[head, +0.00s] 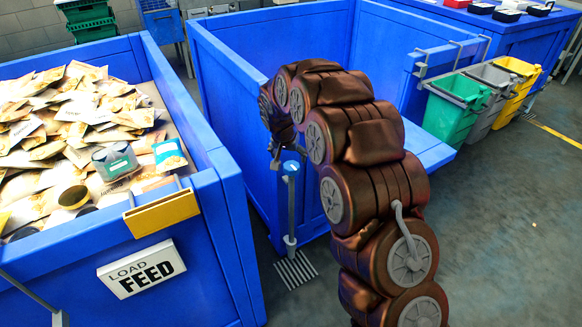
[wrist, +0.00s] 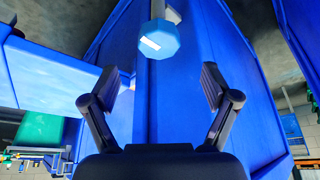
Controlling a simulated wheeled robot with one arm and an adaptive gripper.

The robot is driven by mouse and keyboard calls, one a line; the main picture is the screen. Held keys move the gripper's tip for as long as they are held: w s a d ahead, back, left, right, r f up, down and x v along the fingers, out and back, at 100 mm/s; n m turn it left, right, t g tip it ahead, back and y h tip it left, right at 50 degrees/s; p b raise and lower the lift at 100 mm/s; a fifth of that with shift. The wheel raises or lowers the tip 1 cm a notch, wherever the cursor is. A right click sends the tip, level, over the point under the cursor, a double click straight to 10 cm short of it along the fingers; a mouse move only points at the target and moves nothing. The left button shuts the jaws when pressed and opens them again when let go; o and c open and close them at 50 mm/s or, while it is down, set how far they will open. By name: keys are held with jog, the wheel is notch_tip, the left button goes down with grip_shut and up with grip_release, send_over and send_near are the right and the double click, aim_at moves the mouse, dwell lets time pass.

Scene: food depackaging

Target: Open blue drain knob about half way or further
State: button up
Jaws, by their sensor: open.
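The blue drain knob (wrist: 158,45) is an octagonal blue cap with a white mark on its face, in the upper middle of the wrist view. A grey stem shows behind it. In the head view the knob (head: 291,168) tops an upright grey pipe (head: 291,212) beside the blue bin, above a floor grate. My gripper (wrist: 158,86) is open and empty, with its two dark fingers spread wide. The knob lies beyond the fingertips, roughly centred between them, and appears not to be touched. In the head view my brown arm curves down towards the knob, and the fingers are hard to make out.
An empty-looking blue bin (head: 222,62) stands behind the pipe. At left, another blue bin (head: 228,190) holds many food packets and bears a "LOAD FEED" sign (head: 141,268). Green (head: 452,112), grey and yellow small bins stand at right. The floor at lower right is clear.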

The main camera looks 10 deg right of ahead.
aim_at(291, 166)
jog(key=shift+x, duration=3.6)
jog(key=c, duration=1.2)
